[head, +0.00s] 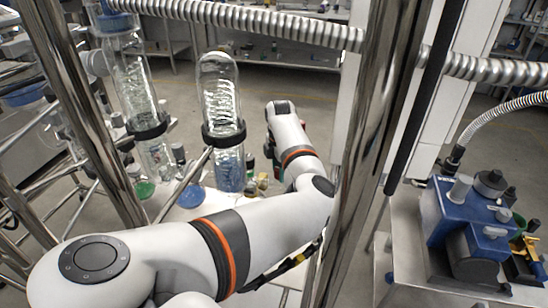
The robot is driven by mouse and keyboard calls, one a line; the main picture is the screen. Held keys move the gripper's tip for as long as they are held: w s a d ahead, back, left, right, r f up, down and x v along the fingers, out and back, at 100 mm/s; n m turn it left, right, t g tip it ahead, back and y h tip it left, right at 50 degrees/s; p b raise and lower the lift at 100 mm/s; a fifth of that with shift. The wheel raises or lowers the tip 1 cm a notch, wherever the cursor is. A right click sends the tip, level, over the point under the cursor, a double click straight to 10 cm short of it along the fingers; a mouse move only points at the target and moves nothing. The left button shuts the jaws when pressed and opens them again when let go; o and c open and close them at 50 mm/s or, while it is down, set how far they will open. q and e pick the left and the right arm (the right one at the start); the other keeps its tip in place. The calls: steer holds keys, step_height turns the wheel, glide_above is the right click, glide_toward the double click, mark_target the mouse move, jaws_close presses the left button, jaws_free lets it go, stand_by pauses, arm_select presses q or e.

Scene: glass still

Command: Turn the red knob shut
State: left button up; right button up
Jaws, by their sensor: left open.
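I cannot make out a red knob in the head view. My left arm comes in from the lower left and bends up toward the middle. My left gripper (268,152) is small and mostly hidden by its own wrist, beside the lower part of a glass column (219,95). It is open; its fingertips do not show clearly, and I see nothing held. Whether it touches anything is hidden. The column has a coil inside, a black clamp ring around it and blue liquid at its bottom. My right gripper is not in view.
Another glass column (134,85) stands to the left. A steel post (372,140) rises right of my arm, and a corrugated hose (260,24) crosses above. A blue pump (465,220) stands on a metal cart at the right. Small metal fittings (262,181) lie below the gripper.

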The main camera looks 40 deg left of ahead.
arm_select(q)
steer(key=shift+n, duration=1.2)
steer(key=n, duration=0.3)
steer(key=shift+n, duration=0.3)
steer(key=n, duration=0.6)
